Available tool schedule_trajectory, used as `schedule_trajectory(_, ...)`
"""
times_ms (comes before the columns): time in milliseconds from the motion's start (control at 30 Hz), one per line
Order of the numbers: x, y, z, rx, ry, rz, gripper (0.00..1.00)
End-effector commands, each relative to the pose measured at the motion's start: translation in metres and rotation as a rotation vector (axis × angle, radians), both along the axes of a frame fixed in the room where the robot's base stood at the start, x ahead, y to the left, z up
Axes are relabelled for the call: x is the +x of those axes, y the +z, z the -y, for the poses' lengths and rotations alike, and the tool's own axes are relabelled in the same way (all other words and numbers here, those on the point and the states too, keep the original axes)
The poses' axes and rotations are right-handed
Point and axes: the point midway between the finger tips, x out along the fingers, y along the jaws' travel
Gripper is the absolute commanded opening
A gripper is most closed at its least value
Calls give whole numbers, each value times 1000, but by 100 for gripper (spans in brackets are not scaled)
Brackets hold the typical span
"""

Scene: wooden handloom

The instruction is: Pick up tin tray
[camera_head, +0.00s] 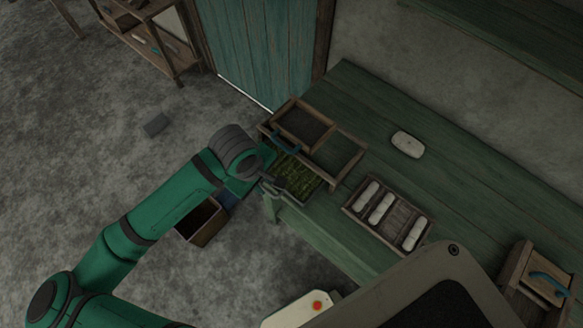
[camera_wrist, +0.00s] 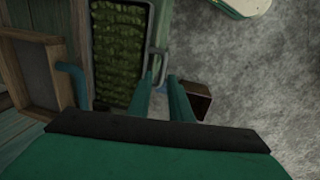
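The tin tray is a grey rectangular tray with a thin rim (camera_wrist: 151,30), filled with a green, leafy-looking mass. In the head view it lies at the near left end of the green table, partly under a wooden frame, its rim (camera_head: 308,190) facing the front edge. A grey bar handle (camera_wrist: 157,62) stands out from its right side in the wrist view. My gripper (camera_wrist: 162,78) is open, its two green fingers apart, with the fingertips at the lower end of this handle. I cannot tell whether they touch it. In the head view my arm partly hides the handle and fingers.
A wooden frame (camera_head: 332,140) with a blue handle (camera_head: 285,143) adjoins the tray. A rack (camera_head: 395,212) of white rolls, a white oval piece (camera_head: 407,144) and a drawer box (camera_head: 520,268) are farther right. An open box (camera_head: 201,237) stands on the floor below.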

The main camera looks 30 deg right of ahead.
Motion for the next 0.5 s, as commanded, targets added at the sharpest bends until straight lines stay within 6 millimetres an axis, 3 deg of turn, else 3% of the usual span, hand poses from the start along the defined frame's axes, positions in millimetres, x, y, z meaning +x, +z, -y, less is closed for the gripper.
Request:
schedule_trajectory(300, 0, -40, 4, 2, 1, -2, 18)
schedule_trajectory(500, 1, -51, 5, 2, 1, -1, 18)
